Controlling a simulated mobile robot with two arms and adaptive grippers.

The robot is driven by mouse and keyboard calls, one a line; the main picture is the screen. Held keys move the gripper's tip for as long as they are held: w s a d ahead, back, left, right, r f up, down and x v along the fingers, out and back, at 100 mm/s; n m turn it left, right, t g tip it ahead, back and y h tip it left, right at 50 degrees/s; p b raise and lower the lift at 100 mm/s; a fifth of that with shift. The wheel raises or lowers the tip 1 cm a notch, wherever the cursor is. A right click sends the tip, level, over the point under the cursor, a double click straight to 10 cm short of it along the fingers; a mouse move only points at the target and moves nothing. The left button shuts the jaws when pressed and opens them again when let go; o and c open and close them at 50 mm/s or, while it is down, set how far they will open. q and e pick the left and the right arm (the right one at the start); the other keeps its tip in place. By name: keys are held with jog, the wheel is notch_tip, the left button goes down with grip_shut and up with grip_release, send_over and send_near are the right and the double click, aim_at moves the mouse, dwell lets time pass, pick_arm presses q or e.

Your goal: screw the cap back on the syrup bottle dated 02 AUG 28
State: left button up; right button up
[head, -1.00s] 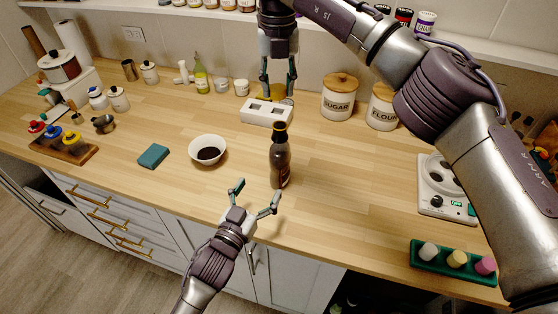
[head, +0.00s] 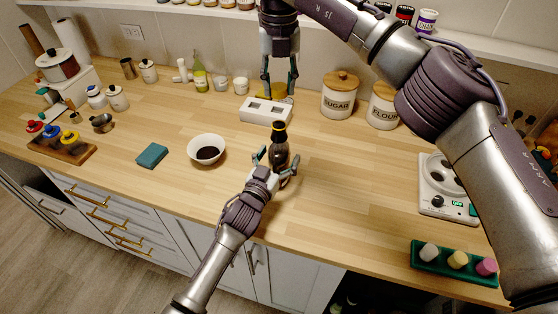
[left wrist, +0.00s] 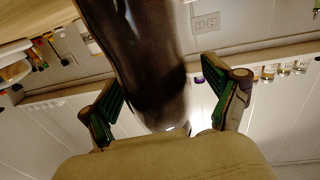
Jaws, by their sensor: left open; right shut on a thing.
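The dark syrup bottle (head: 280,152) stands upright near the middle of the counter, with a yellow band and a dark top at its neck. I cannot read a date on it. My left gripper (head: 276,164) is open, with its fingers on either side of the bottle's body. In the left wrist view the dark bottle (left wrist: 145,60) fills the space between the spread fingers (left wrist: 165,105).
A white bowl with dark contents (head: 206,150) and a teal sponge (head: 152,156) are to the left. Sugar (head: 339,101) and flour (head: 383,108) canisters stand behind right. A green tray (head: 430,257) is front right.

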aim_at(279, 118)
pick_arm(q)
jog(key=shift+c, duration=0.3)
grip_shut()
pick_arm(e)
jog(key=shift+f, duration=2.45)
jog(key=shift+f, duration=0.1)
jog(key=shift+f, duration=0.8)
jog(key=shift+f, duration=0.55)
